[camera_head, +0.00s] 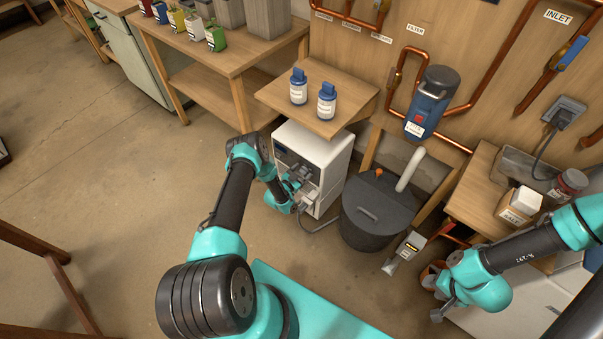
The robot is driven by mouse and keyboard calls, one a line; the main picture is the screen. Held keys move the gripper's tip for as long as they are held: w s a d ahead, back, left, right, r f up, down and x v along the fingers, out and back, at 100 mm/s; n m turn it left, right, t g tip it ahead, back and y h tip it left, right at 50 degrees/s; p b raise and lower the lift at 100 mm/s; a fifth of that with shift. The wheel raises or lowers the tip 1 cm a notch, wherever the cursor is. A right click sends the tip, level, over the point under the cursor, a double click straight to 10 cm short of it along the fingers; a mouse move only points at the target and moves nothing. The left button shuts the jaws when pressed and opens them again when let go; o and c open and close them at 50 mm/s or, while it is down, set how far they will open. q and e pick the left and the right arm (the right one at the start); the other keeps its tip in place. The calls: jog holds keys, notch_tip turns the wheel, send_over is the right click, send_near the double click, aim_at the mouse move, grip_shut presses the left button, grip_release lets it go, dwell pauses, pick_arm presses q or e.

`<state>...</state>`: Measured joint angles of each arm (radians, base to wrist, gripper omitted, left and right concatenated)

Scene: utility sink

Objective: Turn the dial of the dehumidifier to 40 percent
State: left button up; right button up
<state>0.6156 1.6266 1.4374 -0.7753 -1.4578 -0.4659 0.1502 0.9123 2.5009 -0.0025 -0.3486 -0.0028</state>
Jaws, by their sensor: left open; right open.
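The dehumidifier appears to be the white box (335,155) standing on the floor under a small wooden shelf, with a dark panel near the top of its front. My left gripper (306,184) is open, close in front of the box's front face. The gripper and wrist cover much of that face. I cannot make out the dial or its setting, nor tell whether the fingers touch anything. My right gripper (438,305) is open at the lower right, well away from the white box, beside a white cabinet.
Two blue-capped bottles (327,102) stand on the wooden shelf (347,92) above the box. A dark lidded tub (377,211) with a white pipe stands just right of it. A cable runs on the floor by the box. The floor to the left is open.

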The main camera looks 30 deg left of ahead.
pick_arm(q)
jog(key=c, duration=0.9)
jog(key=shift+n, duration=0.4)
jog(key=n, duration=0.4)
jog(key=shift+a, duration=0.1)
jog(key=n, duration=0.5)
jog(key=shift+a+f, duration=0.1)
jog(key=n, duration=0.5)
jog(key=shift+a+f, duration=0.1)
jog(key=n, duration=0.5)
jog(key=shift+f, duration=0.1)
